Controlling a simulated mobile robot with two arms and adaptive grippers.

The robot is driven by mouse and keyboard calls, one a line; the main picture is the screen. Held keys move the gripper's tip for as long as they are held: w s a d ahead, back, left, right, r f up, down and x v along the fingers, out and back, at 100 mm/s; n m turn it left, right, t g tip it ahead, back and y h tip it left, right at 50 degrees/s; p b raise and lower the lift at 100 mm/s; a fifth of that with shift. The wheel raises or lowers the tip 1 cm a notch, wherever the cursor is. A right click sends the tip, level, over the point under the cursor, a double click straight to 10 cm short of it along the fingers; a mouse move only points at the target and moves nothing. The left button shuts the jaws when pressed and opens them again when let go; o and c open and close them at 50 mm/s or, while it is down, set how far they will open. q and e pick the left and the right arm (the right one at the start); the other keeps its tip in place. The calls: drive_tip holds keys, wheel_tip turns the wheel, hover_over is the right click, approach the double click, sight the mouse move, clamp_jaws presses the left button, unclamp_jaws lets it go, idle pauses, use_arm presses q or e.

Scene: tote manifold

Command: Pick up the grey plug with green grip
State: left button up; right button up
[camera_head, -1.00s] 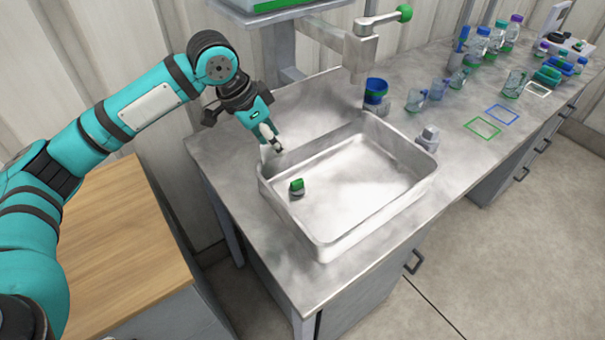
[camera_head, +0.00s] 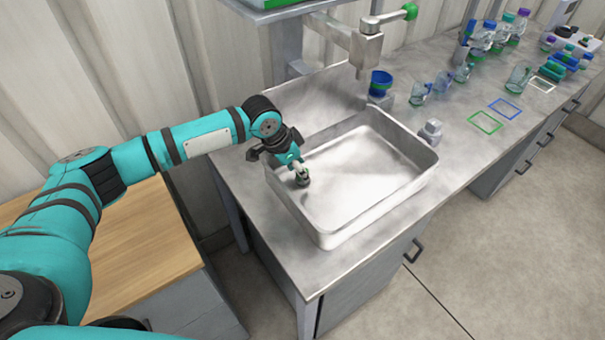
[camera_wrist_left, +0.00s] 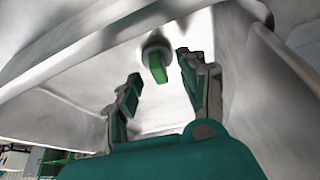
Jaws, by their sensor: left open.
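The grey plug with green grip (camera_wrist_left: 156,61) lies on the floor of the metal tote, its green grip facing my left gripper in the left wrist view. In the head view its grey base (camera_head: 303,181) shows just below my left fingertips, and the gripper hides most of the grip. My left gripper (camera_head: 300,172) has come down inside the tote. It is open, and in the left wrist view its fingers (camera_wrist_left: 158,70) stand apart with the plug showing between and beyond their tips. I cannot tell whether they touch it. My right gripper is not in view.
The metal tote (camera_head: 385,213) has raised walls around the plug, close to the left wall. A tap-like arm with green knob (camera_head: 410,11) overhangs the back. The tote's right part is empty.

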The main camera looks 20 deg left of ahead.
use_arm(q)
drive_tip(key=shift+w+d+f, duration=0.15)
drive_tip(key=shift+d+f, duration=0.05)
drive_tip(key=shift+f, duration=0.4)
clamp_jaws()
